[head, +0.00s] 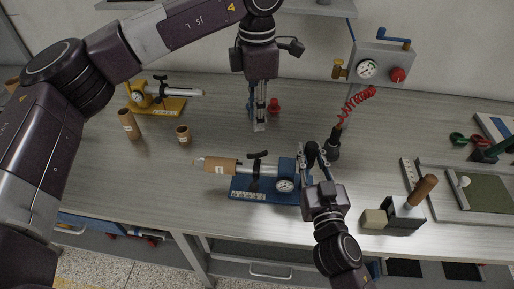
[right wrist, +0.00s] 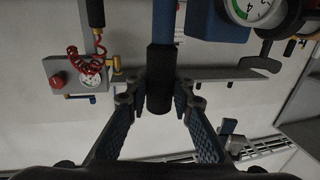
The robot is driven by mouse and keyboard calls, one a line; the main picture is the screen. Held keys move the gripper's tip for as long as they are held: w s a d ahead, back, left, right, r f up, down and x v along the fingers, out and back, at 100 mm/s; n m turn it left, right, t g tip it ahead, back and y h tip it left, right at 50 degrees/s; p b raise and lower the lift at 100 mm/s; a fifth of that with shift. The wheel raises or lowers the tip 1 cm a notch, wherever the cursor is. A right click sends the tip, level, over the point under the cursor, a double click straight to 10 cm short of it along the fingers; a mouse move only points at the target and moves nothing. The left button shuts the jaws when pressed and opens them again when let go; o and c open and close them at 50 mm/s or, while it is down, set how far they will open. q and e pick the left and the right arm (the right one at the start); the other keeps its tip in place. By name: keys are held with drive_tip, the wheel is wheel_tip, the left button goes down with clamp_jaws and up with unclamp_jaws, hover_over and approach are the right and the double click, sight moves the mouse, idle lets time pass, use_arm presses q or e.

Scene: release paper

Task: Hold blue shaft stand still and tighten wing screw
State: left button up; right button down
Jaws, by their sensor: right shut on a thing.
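The blue shaft stand (head: 240,190) lies on the bench in the middle of the head view, with a round gauge and a brown roll on its shaft. A black wing screw (head: 257,155) stands up from it. My right gripper (head: 313,160) is at the stand's right end. In the right wrist view it is shut on a black grip (right wrist: 159,75) on a blue rod. My left gripper (head: 260,122) points down above the bench, behind and apart from the wing screw; its finger gap is unclear.
A yellow stand (head: 165,104) and brown rolls (head: 128,124) are at the left. A grey block with a brown handle (head: 404,212) is at the right. A gauge box (head: 372,66) with a red coiled hose is at the back. Bare bench lies left of the blue stand.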

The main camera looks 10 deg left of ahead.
sight(257, 152)
use_arm(q)
wheel_tip(257, 152, down, 12)
drive_tip(key=shift+r, duration=0.1)
idle(0.5)
clamp_jaws()
